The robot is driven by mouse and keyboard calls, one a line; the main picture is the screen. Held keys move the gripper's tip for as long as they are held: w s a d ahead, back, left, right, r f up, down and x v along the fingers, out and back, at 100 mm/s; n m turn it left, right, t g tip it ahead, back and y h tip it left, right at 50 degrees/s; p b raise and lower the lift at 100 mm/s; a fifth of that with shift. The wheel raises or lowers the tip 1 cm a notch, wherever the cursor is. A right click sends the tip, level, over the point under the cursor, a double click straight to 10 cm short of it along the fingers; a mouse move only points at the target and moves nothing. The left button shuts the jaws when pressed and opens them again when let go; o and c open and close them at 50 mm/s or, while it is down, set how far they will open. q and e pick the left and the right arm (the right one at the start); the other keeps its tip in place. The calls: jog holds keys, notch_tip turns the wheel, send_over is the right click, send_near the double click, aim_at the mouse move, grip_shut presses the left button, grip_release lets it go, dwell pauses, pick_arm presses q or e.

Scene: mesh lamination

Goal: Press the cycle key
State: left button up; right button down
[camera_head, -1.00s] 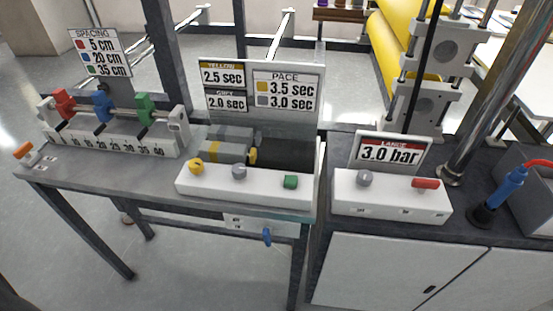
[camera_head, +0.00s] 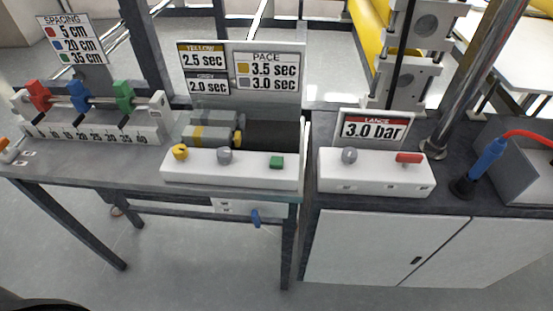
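A green square key (camera_head: 277,162) sits at the right end of a white control box (camera_head: 232,178) on the middle bench. The same box carries a yellow knob (camera_head: 180,152) and a grey knob (camera_head: 225,156). No key is legibly labelled as the cycle key. A second white box (camera_head: 376,181) to the right carries a grey knob (camera_head: 349,155) and a red lever (camera_head: 408,157) under a "LANCE 3.0 bar" sign (camera_head: 374,128). Neither of my grippers is in view.
The spacing rail (camera_head: 95,127), with red, blue and green clamps, stands at left. Grey and yellow-banded cylinders (camera_head: 213,134) lie behind the middle box. A blue tool (camera_head: 485,165) with a red hose stands at right. Floor in front is clear.

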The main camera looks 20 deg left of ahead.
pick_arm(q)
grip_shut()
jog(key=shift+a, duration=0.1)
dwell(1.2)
